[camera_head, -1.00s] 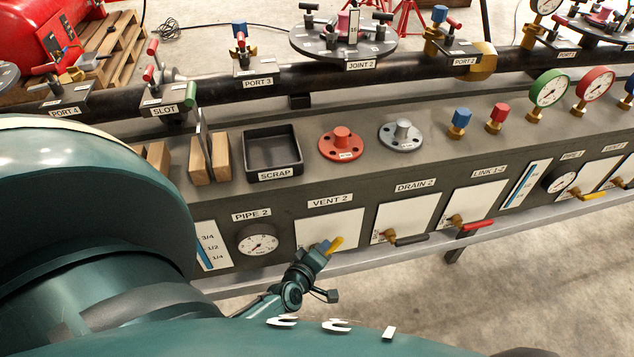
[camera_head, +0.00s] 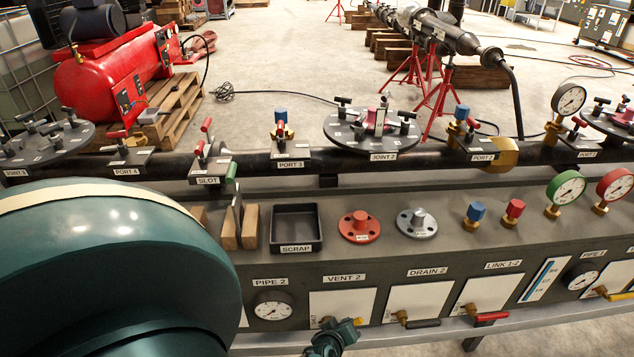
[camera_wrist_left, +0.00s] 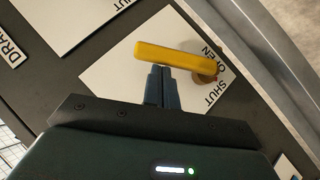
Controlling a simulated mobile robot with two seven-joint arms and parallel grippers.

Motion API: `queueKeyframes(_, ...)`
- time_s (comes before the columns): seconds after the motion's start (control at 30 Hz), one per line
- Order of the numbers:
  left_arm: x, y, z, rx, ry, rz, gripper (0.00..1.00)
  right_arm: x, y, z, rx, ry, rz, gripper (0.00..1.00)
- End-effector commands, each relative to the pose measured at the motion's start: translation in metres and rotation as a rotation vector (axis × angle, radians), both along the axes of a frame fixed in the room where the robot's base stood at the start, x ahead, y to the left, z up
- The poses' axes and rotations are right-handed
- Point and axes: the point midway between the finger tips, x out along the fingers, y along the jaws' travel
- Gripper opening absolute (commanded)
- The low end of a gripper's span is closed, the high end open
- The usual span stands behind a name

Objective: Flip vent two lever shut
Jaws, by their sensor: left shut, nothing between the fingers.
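The vent two lever has a yellow handle (camera_head: 358,321) and sits at the lower edge of the white plate (camera_head: 343,303) under the VENT 2 label (camera_head: 344,278). In the left wrist view the yellow handle (camera_wrist_left: 175,57) lies across the picture, with its brass pivot (camera_wrist_left: 206,77) at the right end near the OPEN and SHUT markings. My left gripper (camera_head: 352,326) is at the lever and partly hides it. In the wrist view its blue-grey fingers (camera_wrist_left: 163,70) are shut and empty, tips right beside the handle's middle; I cannot tell whether they touch. My right gripper is not in view.
The DRAIN 2 black lever (camera_head: 422,323) and LINK 1-2 red lever (camera_head: 490,317) stand to the right on the same panel face. Gauges, a scrap tray (camera_head: 296,246) and flanges are on the ledge above. My large teal arm covers the lower left.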

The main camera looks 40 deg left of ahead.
Motion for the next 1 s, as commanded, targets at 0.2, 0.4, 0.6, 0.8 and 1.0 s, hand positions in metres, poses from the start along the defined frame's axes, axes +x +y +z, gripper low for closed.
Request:
queueKeyframes(0.2,0.009,-0.008,-0.012,0.004,0.003,-0.001,0.0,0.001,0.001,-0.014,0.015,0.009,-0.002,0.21)
queueKeyframes(0.4,0.018,-0.017,-0.018,0.07,0.091,0.003,0.0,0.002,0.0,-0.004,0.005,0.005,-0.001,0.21)
queueKeyframes(0.6,0.021,-0.02,-0.031,0.086,0.103,-0.001,0.0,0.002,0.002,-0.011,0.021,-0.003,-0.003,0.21)
queueKeyframes(0.8,0.024,-0.022,-0.036,0.087,0.104,-0.002,0.0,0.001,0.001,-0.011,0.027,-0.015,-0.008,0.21)
queueKeyframes(1.0,0.025,-0.022,-0.039,0.087,0.104,-0.002,0.0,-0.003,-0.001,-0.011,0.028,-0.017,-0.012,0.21)
